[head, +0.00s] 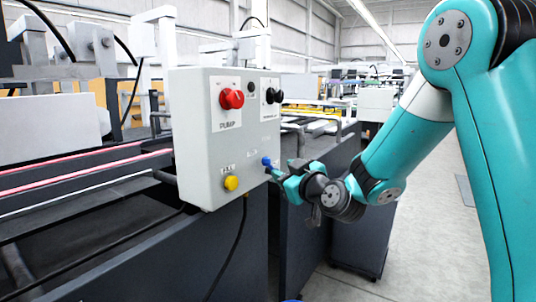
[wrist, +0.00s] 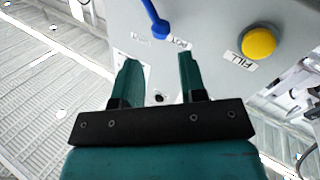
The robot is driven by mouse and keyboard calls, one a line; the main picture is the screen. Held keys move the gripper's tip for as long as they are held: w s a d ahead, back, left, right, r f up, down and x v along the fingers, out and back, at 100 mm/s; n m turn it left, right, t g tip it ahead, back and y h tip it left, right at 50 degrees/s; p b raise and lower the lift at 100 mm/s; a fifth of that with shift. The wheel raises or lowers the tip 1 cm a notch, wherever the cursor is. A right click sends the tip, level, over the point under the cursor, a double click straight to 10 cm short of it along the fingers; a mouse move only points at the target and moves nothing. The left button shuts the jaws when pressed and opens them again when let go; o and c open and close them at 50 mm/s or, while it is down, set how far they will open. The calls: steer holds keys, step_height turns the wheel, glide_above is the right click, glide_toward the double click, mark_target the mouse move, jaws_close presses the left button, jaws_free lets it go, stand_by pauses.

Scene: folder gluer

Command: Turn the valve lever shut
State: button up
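The valve lever is blue; in the wrist view its blue handle (wrist: 152,14) runs from a round pivot up and slightly left, out of the frame's top. In the head view only a small blue part of the lever (head: 266,161) shows on the grey control box (head: 195,140), at its lower right. My gripper (wrist: 158,70) is open, with its two teal fingers apart and nothing between them. The fingertips point at the panel just below the lever's pivot in the wrist view, apart from the lever. In the head view my gripper (head: 279,174) is beside the box's lower right.
The box also carries a red pump knob (head: 231,98), a black knob (head: 273,95) and a yellow fill button (head: 231,183), close to the lever. A dark machine frame (head: 130,250) stands below and behind. The floor (head: 430,230) at right is clear.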

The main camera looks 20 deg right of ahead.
mark_target(269, 163)
steer(key=w, duration=0.2)
steer(key=w+p, duration=0.1)
steer(key=w, duration=0.2)
steer(key=w+a+p, duration=0.1)
steer(key=w, duration=0.2)
steer(key=shift+w+a, duration=0.1)
steer(key=shift+w, duration=0.15)
steer(key=shift+c, duration=0.2)
jaws_close()
